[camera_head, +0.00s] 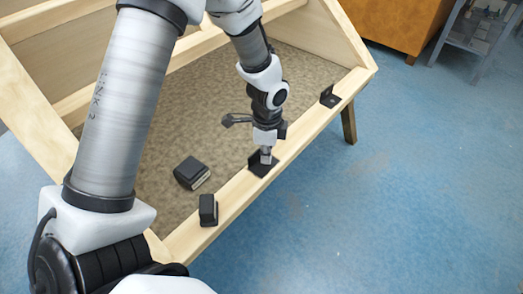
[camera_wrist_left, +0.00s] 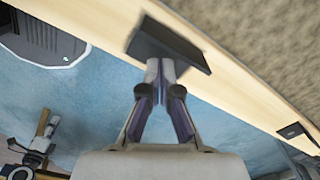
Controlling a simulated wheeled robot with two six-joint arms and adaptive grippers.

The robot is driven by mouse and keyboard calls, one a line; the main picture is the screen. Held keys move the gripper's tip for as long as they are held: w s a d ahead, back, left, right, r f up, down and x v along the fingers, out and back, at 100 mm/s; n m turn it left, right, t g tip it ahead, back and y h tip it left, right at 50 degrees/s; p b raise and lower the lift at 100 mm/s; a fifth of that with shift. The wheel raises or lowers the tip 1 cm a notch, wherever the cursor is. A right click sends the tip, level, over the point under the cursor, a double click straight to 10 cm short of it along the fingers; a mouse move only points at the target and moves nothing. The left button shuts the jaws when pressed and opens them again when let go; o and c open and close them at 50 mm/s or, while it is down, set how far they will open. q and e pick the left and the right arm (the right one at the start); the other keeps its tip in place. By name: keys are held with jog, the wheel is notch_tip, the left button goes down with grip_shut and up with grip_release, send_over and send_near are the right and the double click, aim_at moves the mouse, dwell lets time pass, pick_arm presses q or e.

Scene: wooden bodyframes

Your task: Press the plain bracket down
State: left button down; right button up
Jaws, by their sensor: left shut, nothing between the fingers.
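A black angled bracket (camera_head: 261,168) lies on the front wooden beam. My left gripper (camera_head: 266,157) points down at this bracket, shut and empty, with its fingertips at or just over it. In the left wrist view the bracket (camera_wrist_left: 172,46) is just beyond the closed fingertips (camera_wrist_left: 160,70); whether they touch it I cannot tell. A second black bracket (camera_head: 329,97) sits farther along the beam, and it also shows in the left wrist view (camera_wrist_left: 292,130). I cannot tell by looks which bracket is the plain one. An arm at the lower left of the wrist view appears to be my right one; its fingers are unclear.
A black block (camera_head: 208,210) stands on the beam near its left end. Another dark block (camera_head: 191,172) lies on the speckled panel (camera_head: 215,100) inside the frame. An orange-brown cabinet (camera_head: 398,22) stands at the back. The blue floor (camera_head: 400,200) beside the beam is clear.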

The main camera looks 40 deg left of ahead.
aim_at(266, 166)
pick_arm(q)
jog(key=shift+f+b, duration=0.5)
jog(key=shift+f, duration=0.6)
dwell(0.9)
notch_tip(266, 166, up, 7)
jog(key=p, duration=0.8)
jog(key=shift+r, duration=0.1)
